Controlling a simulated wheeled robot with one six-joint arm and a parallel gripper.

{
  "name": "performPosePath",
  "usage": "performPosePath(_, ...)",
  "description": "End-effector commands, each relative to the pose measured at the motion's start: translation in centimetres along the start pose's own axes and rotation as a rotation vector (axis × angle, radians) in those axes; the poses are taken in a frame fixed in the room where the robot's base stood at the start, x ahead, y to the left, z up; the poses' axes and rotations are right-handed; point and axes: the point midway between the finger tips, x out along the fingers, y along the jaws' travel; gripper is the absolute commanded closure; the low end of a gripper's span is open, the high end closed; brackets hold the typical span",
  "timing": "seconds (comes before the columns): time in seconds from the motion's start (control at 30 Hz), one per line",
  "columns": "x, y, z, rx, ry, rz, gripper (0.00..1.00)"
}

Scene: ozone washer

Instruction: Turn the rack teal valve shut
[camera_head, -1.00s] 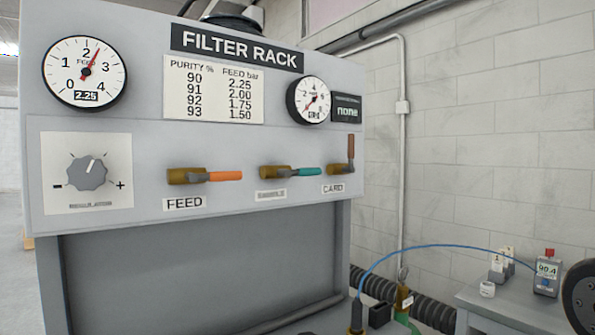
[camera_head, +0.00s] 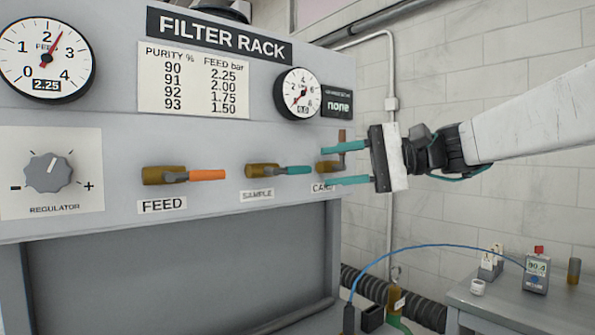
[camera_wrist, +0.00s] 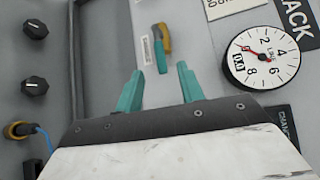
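The teal-handled valve (camera_head: 295,170) is on the rack panel above the SAMPLE label, between the FEED and CARD valves. Its handle lies level, pointing right in line with its brass body. In the wrist view the teal valve (camera_wrist: 158,50) shows just beyond the fingertips. My gripper (camera_head: 335,164) reaches in from the right, its two teal fingers apart, one above the other, in front of the CARD valve. The handle is not between them. The wrist view also shows the fingers of my gripper (camera_wrist: 161,85) spread and empty.
The orange FEED valve (camera_head: 200,175) lies level at left. The brown-handled CARD valve (camera_head: 342,138) stands upright, partly hidden by my fingers. Gauges and a regulator knob (camera_head: 48,175) are on the panel. A side table (camera_head: 510,303) with small devices and a blue hose is lower right.

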Motion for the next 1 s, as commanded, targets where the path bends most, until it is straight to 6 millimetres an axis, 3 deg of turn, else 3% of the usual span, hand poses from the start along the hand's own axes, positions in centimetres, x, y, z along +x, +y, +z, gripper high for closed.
performPosePath(0.43,6.4,0.0,0.1,0.001,-0.004,-0.002,0.62)
performPosePath(0.83,7.4,0.0,0.1,0.0,0.0,-0.002,0.62)
performPosePath(1.0,7.4,0.0,0.1,0.0,0.0,-0.002,1.0)
